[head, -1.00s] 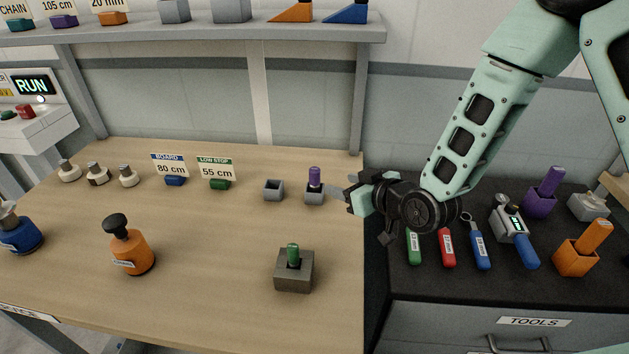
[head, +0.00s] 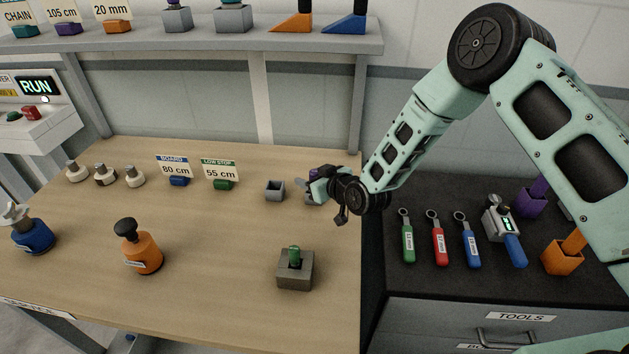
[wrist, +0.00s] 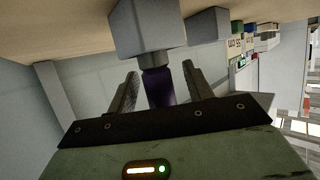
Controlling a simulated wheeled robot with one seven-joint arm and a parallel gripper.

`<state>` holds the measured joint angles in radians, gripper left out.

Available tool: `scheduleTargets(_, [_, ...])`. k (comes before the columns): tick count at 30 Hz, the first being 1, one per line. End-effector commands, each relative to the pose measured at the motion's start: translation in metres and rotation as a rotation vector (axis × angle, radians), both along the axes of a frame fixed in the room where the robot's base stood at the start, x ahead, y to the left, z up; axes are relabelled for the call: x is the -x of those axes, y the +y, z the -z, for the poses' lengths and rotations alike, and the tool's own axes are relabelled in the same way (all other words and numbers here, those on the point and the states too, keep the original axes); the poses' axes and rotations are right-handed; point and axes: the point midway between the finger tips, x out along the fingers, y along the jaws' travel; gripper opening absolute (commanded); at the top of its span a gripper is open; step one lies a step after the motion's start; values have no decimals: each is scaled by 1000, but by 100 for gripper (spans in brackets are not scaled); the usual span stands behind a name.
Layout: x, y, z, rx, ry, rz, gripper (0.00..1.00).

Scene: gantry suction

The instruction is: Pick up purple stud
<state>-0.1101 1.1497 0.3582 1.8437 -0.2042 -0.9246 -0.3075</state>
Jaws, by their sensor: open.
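The purple stud (wrist: 158,88) stands in a grey holder block (wrist: 148,28), which appears upside down in the wrist view. My gripper (wrist: 159,72) is open, with one finger on each side of the stud and a visible gap on both sides. In the head view my gripper (head: 308,187) is at the holder near the right side of the wooden bench and hides most of the stud and block.
An empty grey holder (head: 274,189) stands just left. A grey block with a green stud (head: 295,257) is nearer the front. The 55 cm sign (head: 221,170) and 80 cm sign (head: 175,167) stand further left. Tools (head: 438,240) lie on the dark cabinet at right.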

Motion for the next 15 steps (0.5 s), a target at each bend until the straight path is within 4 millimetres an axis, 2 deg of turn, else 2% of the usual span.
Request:
scheduleTargets(10, [-6, 4, 4, 1, -1, 0, 51])
scheduleTargets(11, [-6, 4, 4, 1, -1, 0, 45])
scheduleTargets(15, [-6, 4, 4, 1, -1, 0, 6])
